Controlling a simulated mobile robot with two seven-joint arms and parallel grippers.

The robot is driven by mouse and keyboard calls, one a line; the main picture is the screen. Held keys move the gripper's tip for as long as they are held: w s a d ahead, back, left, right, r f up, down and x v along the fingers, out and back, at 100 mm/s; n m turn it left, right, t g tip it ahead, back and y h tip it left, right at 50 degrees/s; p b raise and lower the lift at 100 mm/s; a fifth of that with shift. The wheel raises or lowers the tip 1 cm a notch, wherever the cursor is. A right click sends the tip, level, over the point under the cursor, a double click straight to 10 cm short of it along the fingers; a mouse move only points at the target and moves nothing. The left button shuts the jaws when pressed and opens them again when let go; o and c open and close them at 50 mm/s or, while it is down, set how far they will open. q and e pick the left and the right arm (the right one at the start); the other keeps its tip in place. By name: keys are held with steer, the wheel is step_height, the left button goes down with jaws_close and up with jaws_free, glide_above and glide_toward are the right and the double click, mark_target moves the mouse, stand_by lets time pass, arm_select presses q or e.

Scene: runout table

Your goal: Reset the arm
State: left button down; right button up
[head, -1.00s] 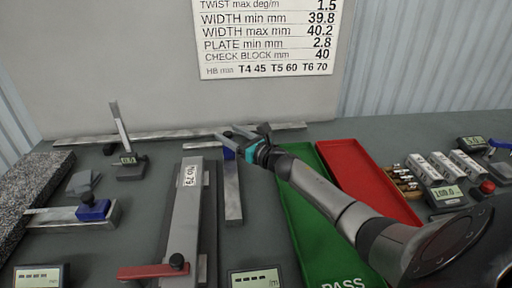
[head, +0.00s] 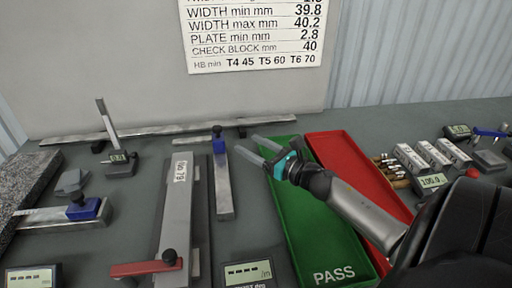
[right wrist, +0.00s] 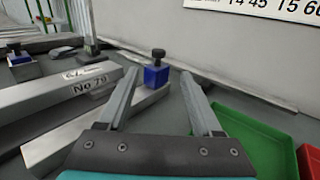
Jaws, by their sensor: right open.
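My right gripper (head: 244,144) is open and empty. Its two grey fingers point up and left, over the upper left part of the green PASS tray (head: 327,245). In the right wrist view the open fingers (right wrist: 160,73) stand apart with nothing gripped between them. A blue clamp with a black knob (head: 218,144) sits on a steel bar just left of the fingertips; it shows beyond the fingers in the right wrist view (right wrist: 156,74). My left gripper is not in view.
A steel fixture marked No 79 (head: 176,215) with a red lever (head: 146,268) stands left of the bar. A red tray (head: 352,165) adjoins the green one. Gauge blocks (head: 436,155) and displays stand at right. A granite block (head: 28,178) lies far left. Both trays look empty.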

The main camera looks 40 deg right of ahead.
steer(key=shift+s+d, duration=0.1)
steer(key=shift+s, duration=0.45)
steer(key=shift+r, duration=0.15)
